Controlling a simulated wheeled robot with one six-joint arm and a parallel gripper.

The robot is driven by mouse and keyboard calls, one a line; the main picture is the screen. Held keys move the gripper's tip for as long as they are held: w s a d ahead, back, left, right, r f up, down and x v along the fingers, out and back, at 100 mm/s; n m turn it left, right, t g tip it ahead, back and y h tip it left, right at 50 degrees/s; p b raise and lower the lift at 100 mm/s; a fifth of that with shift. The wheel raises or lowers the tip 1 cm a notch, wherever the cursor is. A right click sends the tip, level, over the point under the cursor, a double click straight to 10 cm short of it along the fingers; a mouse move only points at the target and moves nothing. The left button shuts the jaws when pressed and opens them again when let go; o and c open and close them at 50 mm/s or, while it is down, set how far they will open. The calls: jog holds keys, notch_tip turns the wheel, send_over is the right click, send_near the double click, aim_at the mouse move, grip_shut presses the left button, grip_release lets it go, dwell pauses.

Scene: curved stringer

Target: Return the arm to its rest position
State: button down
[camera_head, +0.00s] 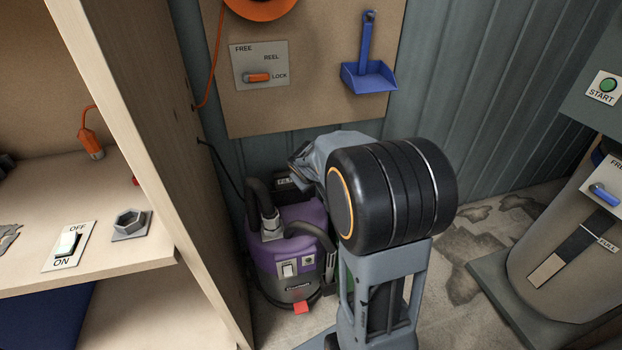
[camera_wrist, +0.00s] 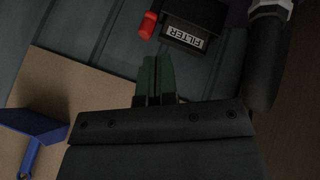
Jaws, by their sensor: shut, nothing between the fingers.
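My arm rises from the bottom of the head view and bends over at a large black joint, with its far part pointing toward the wall above the vacuum. In the wrist view my gripper (camera_wrist: 157,68) shows two dark green fingers side by side, touching, with nothing between them. Its tips point at the dark wall, just below and left of a black box labelled FILTER (camera_wrist: 190,30). In the head view the fingers are hidden behind my arm.
A purple and grey vacuum (camera_head: 290,250) stands on the floor close beside my arm. A wooden shelf unit (camera_head: 165,150) is at left. A board (camera_head: 310,110) holds a reel lever (camera_head: 258,77) and a blue dustpan (camera_head: 368,78). A grey machine (camera_head: 560,240) stands at right, with bare floor before it.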

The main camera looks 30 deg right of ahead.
dwell(0.3)
jog(key=s+a+r+m+g+y+p, duration=0.1)
jog(key=s+a+r+g+p, duration=0.15)
jog(key=s, duration=0.35)
jog(key=s+a+r+m+g+y+p, duration=0.1)
jog(key=s+a+r+p, duration=0.2)
jog(key=s+p, duration=0.15)
jog(key=s+a+r+y+p, duration=0.1)
jog(key=s+a+r+p, duration=0.3)
jog(key=r, duration=0.5)
jog(key=s+a+r+y+p, duration=0.1)
jog(key=s+a+r+p, duration=0.4)
jog(key=r+p, duration=0.3)
jog(key=shift+s+a+r+t+p, duration=0.2)
jog(key=shift+r+t+p, duration=0.25)
jog(key=shift+r, duration=0.2)
